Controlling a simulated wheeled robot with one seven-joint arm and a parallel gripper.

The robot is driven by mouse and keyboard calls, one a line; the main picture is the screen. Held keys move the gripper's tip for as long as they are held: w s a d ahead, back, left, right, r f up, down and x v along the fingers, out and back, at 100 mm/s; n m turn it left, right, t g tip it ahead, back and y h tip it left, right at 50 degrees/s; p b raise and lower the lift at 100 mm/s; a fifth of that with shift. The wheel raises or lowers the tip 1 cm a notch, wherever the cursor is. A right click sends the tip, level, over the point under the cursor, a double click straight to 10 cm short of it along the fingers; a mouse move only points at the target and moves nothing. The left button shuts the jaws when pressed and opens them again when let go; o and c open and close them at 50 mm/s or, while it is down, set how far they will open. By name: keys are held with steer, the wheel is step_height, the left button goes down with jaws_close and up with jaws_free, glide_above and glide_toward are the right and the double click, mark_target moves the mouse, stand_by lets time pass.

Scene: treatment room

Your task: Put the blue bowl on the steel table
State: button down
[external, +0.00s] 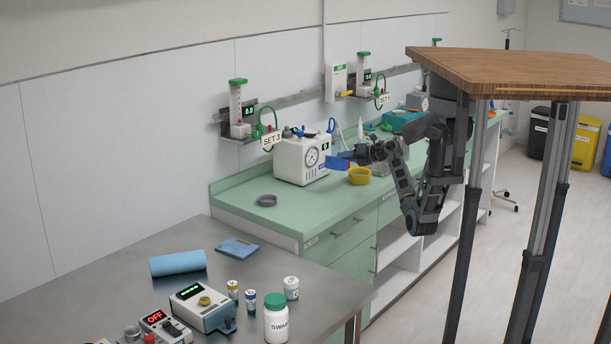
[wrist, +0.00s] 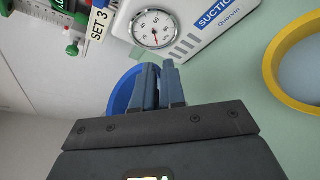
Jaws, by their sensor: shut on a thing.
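The blue bowl (external: 338,162) is at my gripper (external: 352,157), raised above the green counter in front of the white suction unit. In the wrist view my gripper (wrist: 158,75) is shut on the blue bowl (wrist: 122,92), whose rim shows left of and behind the fingers. The fingers and gripper body hide much of the bowl. The steel table (external: 225,285) is in the near left of the external view, with a bare stretch at its right end. My gripper is well away from it, over the counter.
A yellow bowl (external: 359,176) and a grey bowl (external: 267,200) stand on the green counter (external: 300,220). The suction unit (external: 303,158) is close by. The steel table holds a blue roll (external: 178,263), a folded blue cloth (external: 237,247), a device (external: 203,306) and several bottles. A wooden top (external: 520,70) stands at right.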

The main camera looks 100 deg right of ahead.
steer(key=w+a+f+n+t+y+b, duration=0.15)
steer(key=w+a+n+y, duration=0.25)
steer(key=w+a, duration=0.6)
steer(key=w+a+f+n+y+b, duration=0.15)
steer(key=w+a+n+y, duration=0.4)
steer(key=w, duration=0.95)
steer(key=w+a+n+g+y+b, duration=0.1)
steer(key=w+a+n+y+b, duration=0.15)
steer(key=w+a, duration=0.65)
steer(key=w+a+n+g+y+b, duration=0.1)
steer(key=w+a+n, duration=0.2)
steer(key=a, duration=1.1)
steer(key=w+a+f, duration=0.2)
steer(key=a, duration=0.1)
steer(key=w+a+f, duration=0.2)
steer(key=a+f, duration=0.1)
steer(key=w+a+f, duration=0.2)
steer(key=a, duration=0.1)
steer(key=shift+w+a+f, duration=0.25)
steer(key=shift+a+f, duration=0.1)
steer(key=shift+f, duration=2.1)
steer(key=c, duration=1.2)
jaws_free()
steer(key=shift+f, duration=0.1)
